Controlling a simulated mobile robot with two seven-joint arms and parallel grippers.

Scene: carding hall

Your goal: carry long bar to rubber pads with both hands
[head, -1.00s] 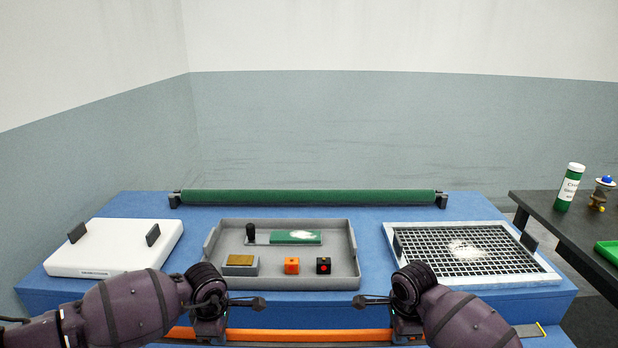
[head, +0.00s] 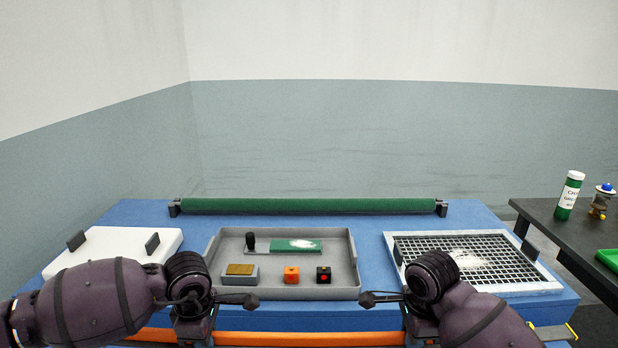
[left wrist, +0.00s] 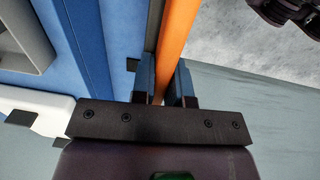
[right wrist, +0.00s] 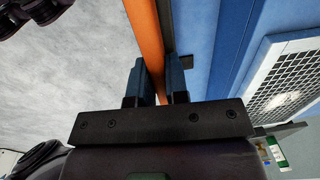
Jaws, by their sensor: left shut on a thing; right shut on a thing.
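The long bar (head: 310,339) is orange along its middle and runs left to right at the bottom of the head view. Its right end shows a yellow edge. My left gripper (head: 193,332) is shut on the bar's left part, and its two fingers straddle the orange bar in the left wrist view (left wrist: 168,82). My right gripper (head: 420,330) is shut on the bar's right part, also seen in the right wrist view (right wrist: 163,82). Upright dark pads (head: 152,243) stand on a white box; I cannot tell whether they are the rubber pads.
The blue table (head: 330,316) lies beyond the bar. It bears the white box (head: 115,262), a grey tray (head: 212,262) with small items, a mesh-topped frame (head: 480,262) and a green roller (head: 308,206) on brackets behind. A dark side table (head: 555,235) stands right.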

